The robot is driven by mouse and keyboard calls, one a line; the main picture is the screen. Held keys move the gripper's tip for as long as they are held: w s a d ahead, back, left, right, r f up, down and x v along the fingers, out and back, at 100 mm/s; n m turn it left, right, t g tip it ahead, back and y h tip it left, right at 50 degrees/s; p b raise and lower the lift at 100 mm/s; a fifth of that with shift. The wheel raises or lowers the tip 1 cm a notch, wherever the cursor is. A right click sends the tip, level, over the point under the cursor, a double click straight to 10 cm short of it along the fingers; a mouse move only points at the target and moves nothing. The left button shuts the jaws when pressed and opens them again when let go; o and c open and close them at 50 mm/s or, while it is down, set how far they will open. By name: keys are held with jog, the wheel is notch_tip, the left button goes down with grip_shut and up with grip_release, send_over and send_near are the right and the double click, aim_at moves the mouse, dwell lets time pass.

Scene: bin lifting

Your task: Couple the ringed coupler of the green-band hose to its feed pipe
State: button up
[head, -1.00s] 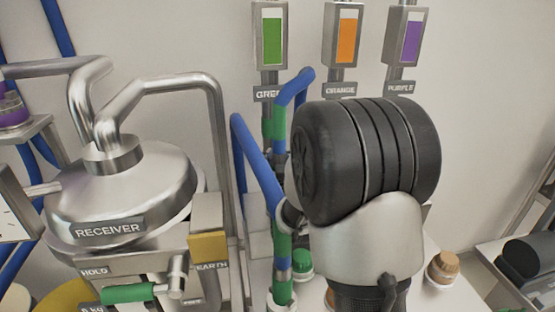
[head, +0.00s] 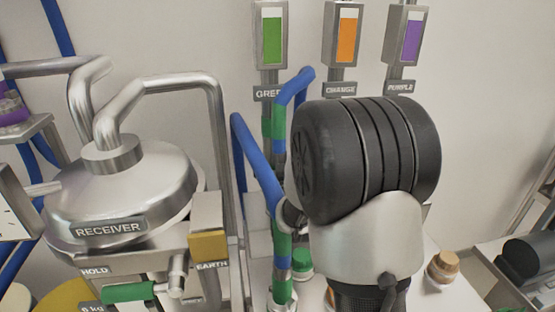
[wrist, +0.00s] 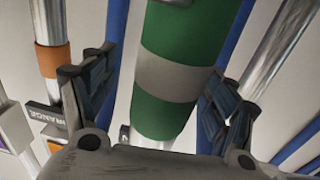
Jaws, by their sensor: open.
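The green-band hose shows in the head view as a blue hose with green bands (head: 283,246), its lower part upright left of my arm. In the wrist view a thick green cylinder with a grey ring (wrist: 172,73) stands between my gripper's fingers. A metal end (head: 283,296) shows below the green section, near the bottom edge. My arm hides most of my gripper in the head view.
The steel receiver (head: 125,190) stands on the left with its bent pipes. Green (head: 271,40), orange (head: 347,42) and purple (head: 402,40) panels line the wall. A green cap (head: 302,262) and an orange-brown cap (head: 443,265) sit on the white surface, either side of my arm.

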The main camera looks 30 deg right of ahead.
notch_tip(320, 180, up, 12)
jog(key=p, duration=0.5)
dwell(0.9)
dwell(0.7)
